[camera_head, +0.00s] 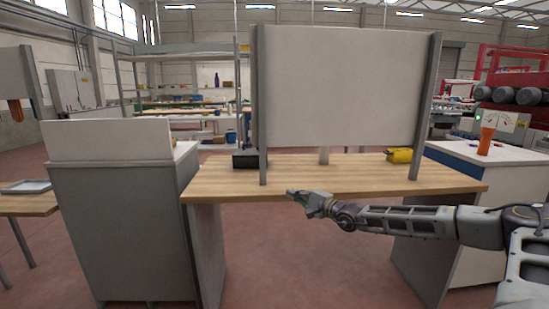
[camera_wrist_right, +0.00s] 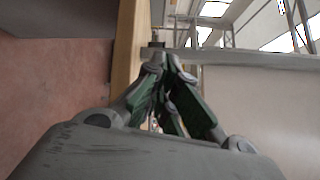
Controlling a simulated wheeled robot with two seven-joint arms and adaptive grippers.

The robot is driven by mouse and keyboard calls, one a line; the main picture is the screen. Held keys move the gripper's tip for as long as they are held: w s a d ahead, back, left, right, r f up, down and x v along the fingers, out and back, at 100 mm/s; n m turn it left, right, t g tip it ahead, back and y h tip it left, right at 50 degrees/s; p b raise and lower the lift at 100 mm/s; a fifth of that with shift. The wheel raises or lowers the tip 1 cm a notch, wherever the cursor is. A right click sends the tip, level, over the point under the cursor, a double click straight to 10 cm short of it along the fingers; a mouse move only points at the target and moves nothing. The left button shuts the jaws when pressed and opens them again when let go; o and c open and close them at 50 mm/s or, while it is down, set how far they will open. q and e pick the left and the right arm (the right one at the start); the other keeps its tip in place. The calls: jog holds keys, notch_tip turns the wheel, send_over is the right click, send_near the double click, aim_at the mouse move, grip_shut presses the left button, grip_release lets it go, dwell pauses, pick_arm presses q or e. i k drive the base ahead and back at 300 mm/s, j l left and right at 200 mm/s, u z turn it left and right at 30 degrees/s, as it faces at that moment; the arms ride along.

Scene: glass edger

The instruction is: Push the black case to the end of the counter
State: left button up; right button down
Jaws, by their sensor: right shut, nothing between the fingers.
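The black case (camera_head: 250,159) stands on the wooden counter (camera_head: 215,183), towards its left end and just behind the left post of the upright panel. The post hides its right part. My right gripper (camera_head: 292,193) is shut and empty. It is at the counter's front edge, in front of the panel, to the right of the case and nearer to me, apart from it. In the right wrist view the closed fingers (camera_wrist_right: 157,62) point along the counter edge (camera_wrist_right: 128,55). My left gripper is not in view.
A large pale panel (camera_head: 345,90) on two grey posts stands over the counter. A yellow object (camera_head: 400,155) lies near the right end. A grey cabinet (camera_head: 125,225) adjoins on the left. A white-topped cabinet with an orange cup (camera_head: 487,140) stands on the right.

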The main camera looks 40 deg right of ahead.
aim_at(238, 162)
jog(key=i+l, duration=1.05)
jog(key=l, duration=0.25)
